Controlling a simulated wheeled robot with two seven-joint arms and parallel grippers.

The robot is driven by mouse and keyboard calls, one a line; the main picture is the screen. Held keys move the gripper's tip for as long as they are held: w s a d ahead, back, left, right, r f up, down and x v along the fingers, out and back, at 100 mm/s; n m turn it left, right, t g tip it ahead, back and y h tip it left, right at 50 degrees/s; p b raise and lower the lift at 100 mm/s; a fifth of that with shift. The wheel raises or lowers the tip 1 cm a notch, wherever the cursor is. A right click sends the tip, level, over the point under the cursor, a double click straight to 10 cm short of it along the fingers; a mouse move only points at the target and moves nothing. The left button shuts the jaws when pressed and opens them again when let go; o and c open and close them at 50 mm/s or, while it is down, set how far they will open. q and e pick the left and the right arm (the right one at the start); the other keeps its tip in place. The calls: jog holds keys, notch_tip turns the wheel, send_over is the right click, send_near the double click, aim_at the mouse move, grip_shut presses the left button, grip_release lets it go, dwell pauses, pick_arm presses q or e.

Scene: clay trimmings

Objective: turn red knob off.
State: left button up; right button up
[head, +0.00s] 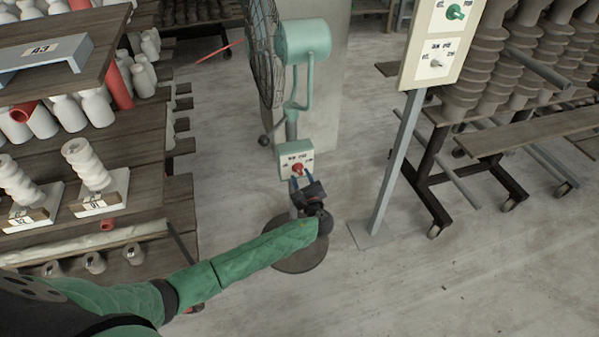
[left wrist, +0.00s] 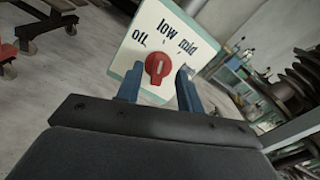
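The red knob (head: 298,168) sits on a white control box (head: 285,158) on the stand of a green fan (head: 303,42). In the left wrist view the red knob (left wrist: 157,66) is on a white panel with "off", "low" and "mid" printed around it. A pale mark shows on the knob's face, but I cannot tell surely which label it points to. My left gripper (head: 301,182) is open just in front of the box. Its blue fingers (left wrist: 159,76) stand on either side below the knob, with gaps showing. My right gripper is not in view.
A post with a panel bearing a green knob (head: 455,12) stands to the right. A shelf with pale pots (head: 97,108) is at the left. A wheeled rack of grey ribbed pieces (head: 478,70) is at the right.

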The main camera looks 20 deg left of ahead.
aim_at(299, 170)
pick_arm(q)
jog(key=shift+x, duration=0.95)
jog(key=shift+w+a, duration=0.2)
jog(key=shift+w, duration=0.15)
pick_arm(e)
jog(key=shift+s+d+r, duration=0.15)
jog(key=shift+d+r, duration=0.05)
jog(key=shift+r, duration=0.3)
pick_arm(q)
grip_shut()
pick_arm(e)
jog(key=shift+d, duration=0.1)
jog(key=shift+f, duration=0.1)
